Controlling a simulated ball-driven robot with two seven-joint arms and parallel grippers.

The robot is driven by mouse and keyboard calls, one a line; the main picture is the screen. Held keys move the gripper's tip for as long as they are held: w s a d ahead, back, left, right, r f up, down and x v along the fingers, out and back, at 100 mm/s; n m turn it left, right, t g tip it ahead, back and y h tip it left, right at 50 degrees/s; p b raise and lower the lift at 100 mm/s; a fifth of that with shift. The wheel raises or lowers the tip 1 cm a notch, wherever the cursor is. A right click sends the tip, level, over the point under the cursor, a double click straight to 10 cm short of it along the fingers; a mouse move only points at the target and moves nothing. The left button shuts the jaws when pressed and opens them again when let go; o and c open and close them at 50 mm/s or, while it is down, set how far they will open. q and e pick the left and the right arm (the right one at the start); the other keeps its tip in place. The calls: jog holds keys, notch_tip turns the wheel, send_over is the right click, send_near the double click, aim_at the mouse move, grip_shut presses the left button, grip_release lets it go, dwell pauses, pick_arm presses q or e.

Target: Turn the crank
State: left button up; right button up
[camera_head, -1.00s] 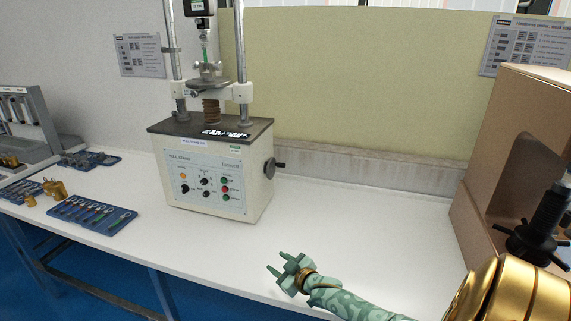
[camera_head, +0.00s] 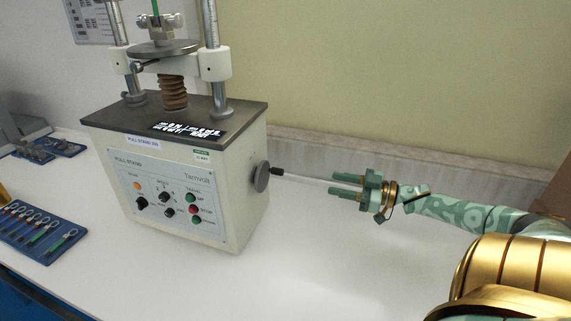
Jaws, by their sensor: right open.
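The crank (camera_head: 262,177) is a dark round disc with a short handle (camera_head: 277,171), on the right side of the white pull stand (camera_head: 190,190). The handle points right, toward my right gripper. My right gripper (camera_head: 333,185) is green with two parallel fingers pointing left at the crank. My left gripper is not in view.
A blue mat (camera_head: 40,232) with several small tools lies at the left on the white table (camera_head: 300,265). The stand's metal columns (camera_head: 210,60) rise above it. A pale wall (camera_head: 400,70) is behind. The table right of the stand is clear.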

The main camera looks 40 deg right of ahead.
aim_at(281, 175)
jog(key=b+x, duration=0.2)
jog(key=x, duration=0.3)
jog(key=b+x, duration=0.2)
jog(key=x, duration=0.4)
jog(key=b+x, duration=0.2)
jog(key=x, duration=0.3)
jog(key=shift+w+a+r, duration=0.15)
jog(key=shift+a+r, duration=0.1)
jog(key=shift+a, duration=0.1)
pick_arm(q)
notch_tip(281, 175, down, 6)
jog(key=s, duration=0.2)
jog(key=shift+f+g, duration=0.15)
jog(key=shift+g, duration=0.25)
pick_arm(e)
grip_shut()
